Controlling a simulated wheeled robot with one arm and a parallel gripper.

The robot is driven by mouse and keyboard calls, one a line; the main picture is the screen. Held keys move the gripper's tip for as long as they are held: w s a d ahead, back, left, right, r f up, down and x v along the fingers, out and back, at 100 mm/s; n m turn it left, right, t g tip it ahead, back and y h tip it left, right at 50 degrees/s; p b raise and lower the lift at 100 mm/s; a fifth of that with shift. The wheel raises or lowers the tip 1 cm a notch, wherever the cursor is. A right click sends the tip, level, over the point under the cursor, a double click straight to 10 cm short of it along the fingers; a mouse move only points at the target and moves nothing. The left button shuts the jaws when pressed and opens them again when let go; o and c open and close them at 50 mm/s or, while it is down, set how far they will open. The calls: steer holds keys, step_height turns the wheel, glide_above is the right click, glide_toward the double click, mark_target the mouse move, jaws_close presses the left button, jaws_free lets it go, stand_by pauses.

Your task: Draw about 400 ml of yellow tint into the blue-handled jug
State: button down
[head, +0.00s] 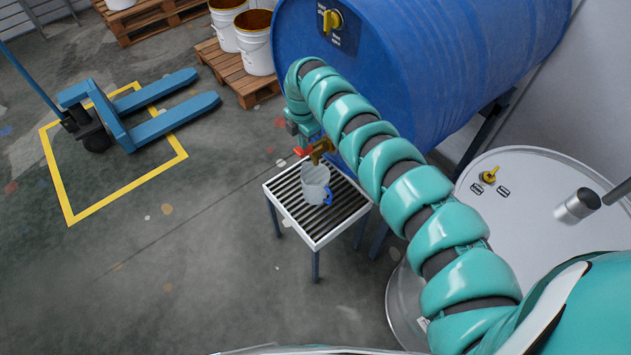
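The jug (314,178) is clear or pale, with a blue handle (328,196) toward the lower right. It stands upright on a slatted stand (318,240), under a brass tap (321,149) at the blue drum (420,60). A small red part (302,152), perhaps the tap's lever, shows beside the tap. My teal arm reaches from the lower right across the drum, and my gripper (303,140) points down at the red part. My own wrist hides the fingertips, so I cannot tell whether they touch it. I cannot make out any liquid or level in the jug.
A white drum (540,215) with a yellow cap stands at the right. White buckets (257,50) stand on a pallet (225,72) behind. A blue pallet truck (130,120) is inside a yellow floor outline at the left. The floor in front of the stand is clear.

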steer(key=shift+f+b, duration=1.65)
steer(key=shift+f, duration=0.25)
stand_by(3.5)
step_height(320, 180, up, 7)
steer(key=p, duration=0.4)
steer(key=shift+r, duration=0.2)
steer(key=shift+f, duration=0.1)
steer(key=shift+s+f, duration=0.1)
